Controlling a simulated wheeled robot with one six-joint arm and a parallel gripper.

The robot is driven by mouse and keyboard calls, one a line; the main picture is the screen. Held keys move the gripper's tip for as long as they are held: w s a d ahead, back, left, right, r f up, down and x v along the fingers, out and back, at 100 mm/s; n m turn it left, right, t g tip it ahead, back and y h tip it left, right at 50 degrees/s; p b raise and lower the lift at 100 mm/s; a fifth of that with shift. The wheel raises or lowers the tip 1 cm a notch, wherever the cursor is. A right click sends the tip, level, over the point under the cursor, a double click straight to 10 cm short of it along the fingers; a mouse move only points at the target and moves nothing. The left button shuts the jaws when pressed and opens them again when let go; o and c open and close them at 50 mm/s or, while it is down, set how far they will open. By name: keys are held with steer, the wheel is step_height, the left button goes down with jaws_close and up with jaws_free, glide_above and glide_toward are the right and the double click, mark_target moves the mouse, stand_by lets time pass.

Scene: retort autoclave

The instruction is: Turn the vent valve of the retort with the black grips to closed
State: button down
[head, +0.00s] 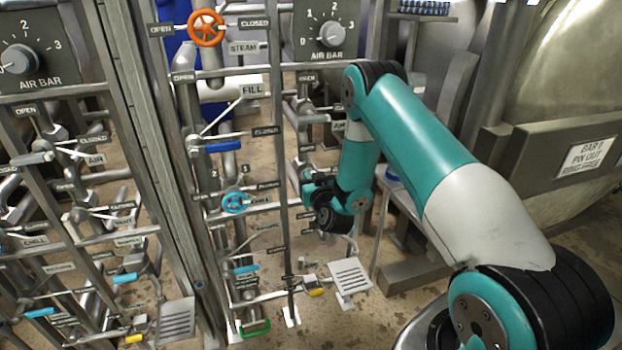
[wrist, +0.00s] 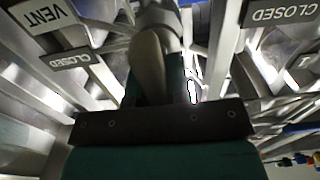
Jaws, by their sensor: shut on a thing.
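My gripper (head: 312,187) is at the pipe panel just right of the middle post in the head view, reaching in from the right. In the wrist view my gripper (wrist: 155,70) is shut on a rounded grey-brown piece (wrist: 150,62), which I take to be the vent valve's handle. A VENT plate (wrist: 42,17) and a CLOSED plate (wrist: 76,61) are at its upper left. Another CLOSED plate (wrist: 268,12) is at the upper right. The head view hides the valve behind my gripper and arm, and I cannot make out black grips or the handle's exact angle.
An orange handwheel (head: 206,28), a blue lever (head: 223,147) and a light-blue CHILL handwheel (head: 235,202) are on the panel to the left. An AIR BAR dial (head: 331,33) is above. A large metal vessel (head: 570,80) stands at the right.

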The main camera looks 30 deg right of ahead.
steer(key=shift+d+m+b, duration=0.1)
steer(key=shift+m+b, duration=0.2)
steer(key=shift+s+d+f+m+b, duration=0.2)
steer(key=shift+m+b, duration=1.2)
steer(key=shift+m, duration=1.5)
steer(key=shift+w+d+f+m+b, duration=0.1)
steer(key=shift+f+m+b, duration=0.15)
steer(key=shift+m+b, duration=1.9)
steer(key=shift+s+d+f+m+b, duration=0.2)
steer(key=shift+m+b, duration=0.4)
steer(key=shift+m, duration=3.05)
steer(key=shift+w, duration=0.1)
steer(key=c, duration=1.1)
jaws_free()
steer(key=shift+a, duration=0.1)
